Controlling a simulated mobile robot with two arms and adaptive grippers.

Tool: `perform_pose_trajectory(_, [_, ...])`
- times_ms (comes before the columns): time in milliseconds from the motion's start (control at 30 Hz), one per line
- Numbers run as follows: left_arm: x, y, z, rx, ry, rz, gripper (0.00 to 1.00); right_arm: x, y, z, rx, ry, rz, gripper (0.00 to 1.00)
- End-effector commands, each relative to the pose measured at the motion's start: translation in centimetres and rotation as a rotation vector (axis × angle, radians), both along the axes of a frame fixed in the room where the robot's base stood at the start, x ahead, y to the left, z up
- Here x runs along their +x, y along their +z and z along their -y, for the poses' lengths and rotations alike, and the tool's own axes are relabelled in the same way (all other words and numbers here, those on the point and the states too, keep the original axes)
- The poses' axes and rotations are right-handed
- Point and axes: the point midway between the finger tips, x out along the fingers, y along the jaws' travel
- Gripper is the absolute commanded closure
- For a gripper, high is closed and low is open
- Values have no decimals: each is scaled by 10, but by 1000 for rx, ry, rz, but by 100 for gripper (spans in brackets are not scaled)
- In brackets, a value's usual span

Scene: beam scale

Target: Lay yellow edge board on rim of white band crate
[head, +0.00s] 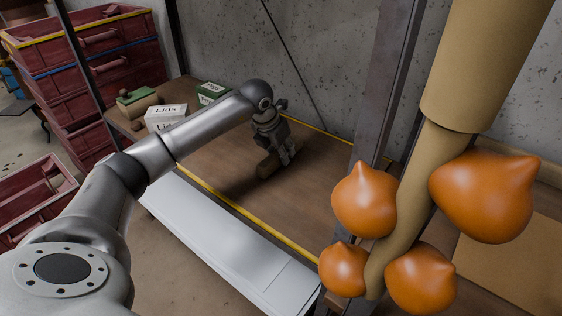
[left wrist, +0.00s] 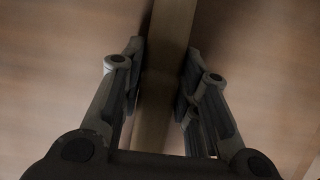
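The yellow edge board (head: 222,177) is a wide brown panel with yellow edges, lying flat on the shelf in the head view. A brown bar handle (head: 265,167) stands on its middle. My left gripper (head: 285,158) is down at this handle. In the left wrist view the handle (left wrist: 166,70) runs between the two fingers of the gripper (left wrist: 162,85), whose pads look closed on its sides. No white band shows on any crate in view. My right gripper is not in view.
Stacked red crates stand at upper left, one with a yellow band (head: 75,32), one with a blue band (head: 90,63). Another red crate (head: 40,205) is at left. A Lids box (head: 166,116) is beside the board. Orange bulbs (head: 365,200) hang near a metal post (head: 385,80).

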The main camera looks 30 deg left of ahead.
Motion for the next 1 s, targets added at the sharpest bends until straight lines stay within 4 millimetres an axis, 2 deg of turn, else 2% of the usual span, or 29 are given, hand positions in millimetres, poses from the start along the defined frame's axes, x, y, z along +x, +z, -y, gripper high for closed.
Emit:
perform_pose_trajectory(33, [0,0,0,0,0,0,81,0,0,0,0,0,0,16])
perform_pose_trajectory(200, [0,0,0,0,0,0,100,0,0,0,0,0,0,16])
perform_pose_trajectory(767, [2,5,0,-1,1,8,100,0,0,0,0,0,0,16])
perform_pose_trajectory(1000, [2,17,0,-1,0,11,100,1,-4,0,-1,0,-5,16])
